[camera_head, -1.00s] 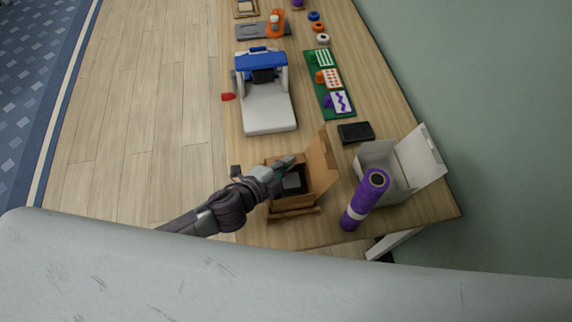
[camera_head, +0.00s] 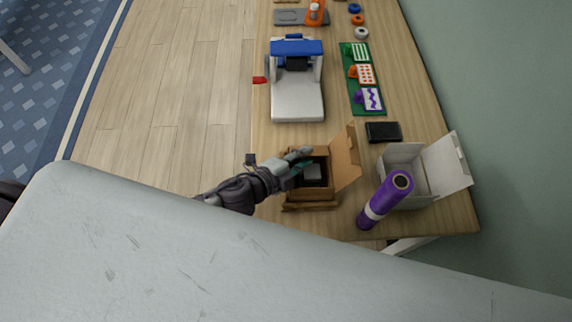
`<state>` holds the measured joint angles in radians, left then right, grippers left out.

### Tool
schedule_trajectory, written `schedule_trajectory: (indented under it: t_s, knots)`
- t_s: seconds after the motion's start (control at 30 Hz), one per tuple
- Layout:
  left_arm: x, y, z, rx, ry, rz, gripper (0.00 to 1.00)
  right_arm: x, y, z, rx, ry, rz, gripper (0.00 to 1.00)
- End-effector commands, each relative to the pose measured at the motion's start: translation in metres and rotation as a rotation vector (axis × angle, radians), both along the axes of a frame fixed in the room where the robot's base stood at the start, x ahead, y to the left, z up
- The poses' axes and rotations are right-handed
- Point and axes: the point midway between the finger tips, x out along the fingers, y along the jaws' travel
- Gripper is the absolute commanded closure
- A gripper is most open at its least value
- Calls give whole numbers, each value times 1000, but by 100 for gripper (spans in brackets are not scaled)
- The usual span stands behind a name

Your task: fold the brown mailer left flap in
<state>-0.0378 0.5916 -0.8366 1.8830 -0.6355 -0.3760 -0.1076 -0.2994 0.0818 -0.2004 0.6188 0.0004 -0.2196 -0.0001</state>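The brown mailer (camera_head: 325,189) is an open cardboard box near the front edge of the table. Its tall lid or flap (camera_head: 345,160) stands up on the right side. A dark grey item (camera_head: 313,174) lies inside. My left gripper (camera_head: 302,165) is at the mailer's left side, its fingers over the left rim and partly over the opening. The mailer's left flap is mostly hidden behind the gripper, so its angle is unclear. The gap between the fingers is too small to read. My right gripper is not in view.
A purple roll (camera_head: 385,200) stands right of the mailer, in front of an open white box (camera_head: 405,160). A black flat case (camera_head: 383,132) lies behind. A white and blue printer (camera_head: 297,95) stands further back, beside a green mat (camera_head: 371,104) with cards.

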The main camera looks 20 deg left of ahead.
Motion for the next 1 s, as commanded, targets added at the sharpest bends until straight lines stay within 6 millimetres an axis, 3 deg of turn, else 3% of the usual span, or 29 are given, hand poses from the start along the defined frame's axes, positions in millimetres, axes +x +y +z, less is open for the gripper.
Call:
schedule_trajectory:
  t_s: [0.2, 0.4, 0.83, 0.87, 1.0]
  knots:
    - [-42, 24, 16, 1, 5, -1, 72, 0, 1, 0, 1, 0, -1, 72]
    - [-67, 40, 28, 0, 2, 0, 72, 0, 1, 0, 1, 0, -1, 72]
    - [-76, 45, 33, 1, 0, 0, 72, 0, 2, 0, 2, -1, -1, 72]
    - [-76, 45, 33, 1, 0, 0, 74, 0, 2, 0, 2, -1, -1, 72]
    - [-72, 48, 31, -35, 9, 0, 97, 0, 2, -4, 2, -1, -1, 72]
